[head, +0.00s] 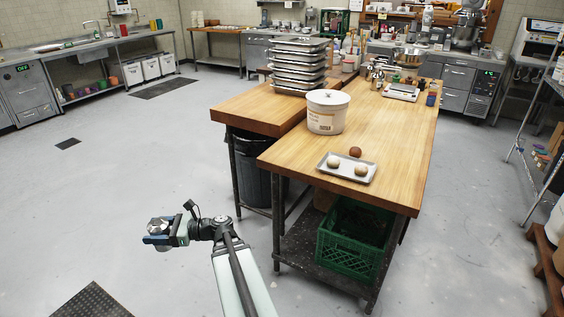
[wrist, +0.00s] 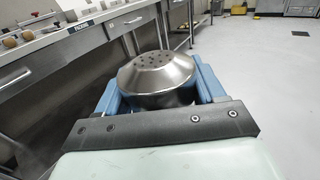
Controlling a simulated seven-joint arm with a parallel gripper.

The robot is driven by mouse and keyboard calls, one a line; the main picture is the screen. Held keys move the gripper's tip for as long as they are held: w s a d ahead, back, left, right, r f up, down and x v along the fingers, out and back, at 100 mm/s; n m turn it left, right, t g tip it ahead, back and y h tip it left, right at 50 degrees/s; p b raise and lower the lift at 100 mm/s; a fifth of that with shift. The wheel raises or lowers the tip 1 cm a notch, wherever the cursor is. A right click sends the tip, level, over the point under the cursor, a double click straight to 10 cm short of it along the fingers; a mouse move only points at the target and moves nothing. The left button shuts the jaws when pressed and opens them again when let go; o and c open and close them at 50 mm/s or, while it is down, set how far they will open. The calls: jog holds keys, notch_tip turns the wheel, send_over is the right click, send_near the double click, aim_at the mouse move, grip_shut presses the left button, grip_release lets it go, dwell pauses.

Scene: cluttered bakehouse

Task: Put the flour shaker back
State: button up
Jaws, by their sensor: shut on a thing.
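The flour shaker (wrist: 158,76) is a shiny metal pot with a domed top with several dark holes. In the wrist view it sits between the two blue fingers of my gripper, which is shut on it. In the head view my gripper (head: 160,238) is at the lower left, out over open floor and left of the wooden tables. The shaker's metal top (head: 157,224) shows small there, and most of its body is hidden by the fingers. No spot marked for the shaker can be told for sure.
A green crate (head: 350,243) sits below. Stacked trays (head: 298,66) stand behind. In the wrist view, a metal bench (wrist: 45,60) runs along the left. Floor at left is mostly clear.

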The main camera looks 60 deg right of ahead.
jog(key=s+d+r+m+t+h, duration=0.15)
jog(key=s+d, duration=0.25)
jog(key=d, duration=0.5)
jog(key=s+d+r+m+t+h, duration=0.1)
jog(key=s+d+r+m+h, duration=0.15)
jog(key=d, duration=0.55)
jog(key=s+d+r+m+g+h, duration=0.2)
jog(key=s+d+r+m+h, duration=0.4)
jog(key=s+d, duration=0.95)
jog(key=s+d+r+m+g+h, duration=0.1)
jog(key=s+d+m+g+h, duration=0.2)
jog(key=s+d+h, duration=0.9)
jog(key=s+d+r+m+g+h, duration=0.25)
jog(key=s+d+r+m, duration=0.2)
jog(key=s+d, duration=1.5)
jog(key=s+d+m+g+h, duration=0.3)
jog(key=s+d+m+g, duration=0.2)
jog(key=s+d+g, duration=0.1)
jog(key=shift+w+d+f, duration=0.1)
jog(key=shift+f, duration=2.45)
jog(key=shift+w+d+f, duration=0.1)
jog(key=shift+f, duration=2.45)
jog(key=o, duration=1.2)
jog(key=shift+f, duration=0.1)
